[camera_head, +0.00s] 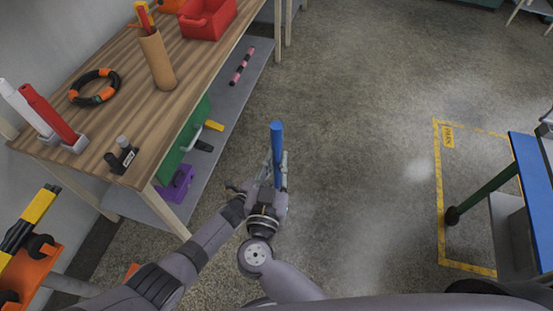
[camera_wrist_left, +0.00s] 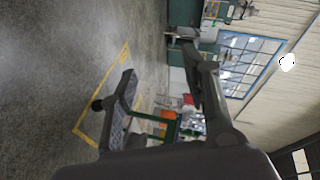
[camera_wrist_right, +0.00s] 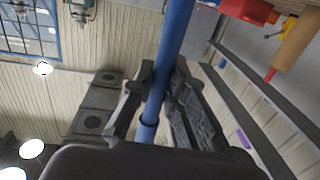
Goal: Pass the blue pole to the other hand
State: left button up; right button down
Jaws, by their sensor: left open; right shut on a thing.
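The blue pole (camera_head: 277,147) stands nearly upright in the head view, above the floor right of the workbench. My right gripper (camera_head: 279,174) is shut around it, and the upper part sticks out past the fingers. In the right wrist view the pole (camera_wrist_right: 174,38) runs between the closed fingers of my right gripper (camera_wrist_right: 163,78). My left gripper (camera_head: 240,187) is just left of the right one, partly lost among the arm parts. In the left wrist view the left gripper (camera_wrist_left: 157,58) has its fingers spread, with no pole between them.
The wooden workbench (camera_head: 120,55) stands at the left with a red bin (camera_head: 207,17), an orange-black ring (camera_head: 94,87) and a cardboard tube (camera_head: 157,58). A blue-topped table (camera_head: 535,190) is at the right. The floor (camera_head: 350,120) between is clear.

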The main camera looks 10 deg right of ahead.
pick_arm(q)
jog(key=s+a+f+n+g+y, duration=0.2)
jog(key=s+a+f+n+y, duration=0.3)
jog(key=s+a+f, duration=0.4)
jog(key=s+a+f+n+g+y, duration=0.2)
jog(key=s+a+f+n, duration=0.5)
jog(key=s+f, duration=0.45)
jog(key=s+a+f+n+g+y, duration=0.1)
jog(key=s+a+f+n+g, duration=0.1)
jog(key=s, duration=0.7)
jog(key=s+a+f+n+g+y, duration=0.1)
jog(key=s+a+f+n+g, duration=0.1)
jog(key=s+a, duration=0.4)
jog(key=s+a+f+n+g+y, duration=0.1)
jog(key=s+a+f+n+g, duration=0.1)
jog(key=s, duration=1)
jog(key=a+f+n, duration=0.1)
jog(key=a+n, duration=0.1)
jog(key=shift+s+a+f+n, duration=0.25)
jog(key=shift+f+n, duration=0.05)
jog(key=shift+f, duration=0.05)
